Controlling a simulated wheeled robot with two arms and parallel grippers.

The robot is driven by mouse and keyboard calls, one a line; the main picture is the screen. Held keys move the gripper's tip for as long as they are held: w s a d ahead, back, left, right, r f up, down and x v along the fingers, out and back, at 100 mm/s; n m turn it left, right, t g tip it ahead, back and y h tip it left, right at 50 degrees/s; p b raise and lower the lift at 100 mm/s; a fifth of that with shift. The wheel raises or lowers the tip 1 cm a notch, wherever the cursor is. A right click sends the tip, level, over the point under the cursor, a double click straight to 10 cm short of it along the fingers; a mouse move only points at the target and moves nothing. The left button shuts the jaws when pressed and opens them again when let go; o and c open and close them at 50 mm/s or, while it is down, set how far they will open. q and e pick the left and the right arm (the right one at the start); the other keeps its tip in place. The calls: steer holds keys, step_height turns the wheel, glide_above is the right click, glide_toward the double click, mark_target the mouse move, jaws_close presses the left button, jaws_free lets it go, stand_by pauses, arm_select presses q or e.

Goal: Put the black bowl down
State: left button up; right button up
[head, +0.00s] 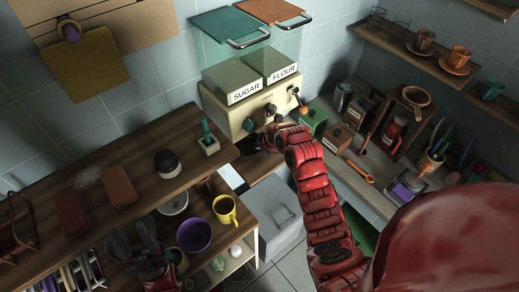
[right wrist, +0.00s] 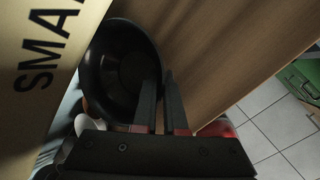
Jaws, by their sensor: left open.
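The black bowl (right wrist: 120,65) shows in the right wrist view, tilted, with its dark inside facing the camera. My right gripper (right wrist: 160,85) has one finger over the bowl's inside and the other outside its rim, so it appears shut on the rim. In the head view my right arm reaches to the cream dispenser, and its dark gripper (head: 258,143) is small and shaded there; I cannot make out the bowl clearly. My left gripper (head: 135,242) is open and empty at the lower left, over the wooden counter near the purple bowl (head: 194,235).
In the head view a yellow mug (head: 226,210) stands beside the purple bowl. The cream dispenser (head: 250,110) carries SUGAR and FLOUR boxes. A grey cabinet (head: 268,222) stands below. In the wrist view a tan box (right wrist: 40,70) and brown panel (right wrist: 215,45) flank the bowl closely.

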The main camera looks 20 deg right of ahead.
steer(key=o, duration=0.4)
steer(key=shift+r, duration=0.25)
steer(key=shift+s+d+r, duration=0.15)
steer(key=shift+s+r, duration=0.05)
steer(key=shift+r, duration=0.05)
steer(key=b+v, duration=0.3)
steer(key=v, duration=0.8)
steer(key=shift+b, duration=0.3)
steer(key=shift+s+r, duration=0.1)
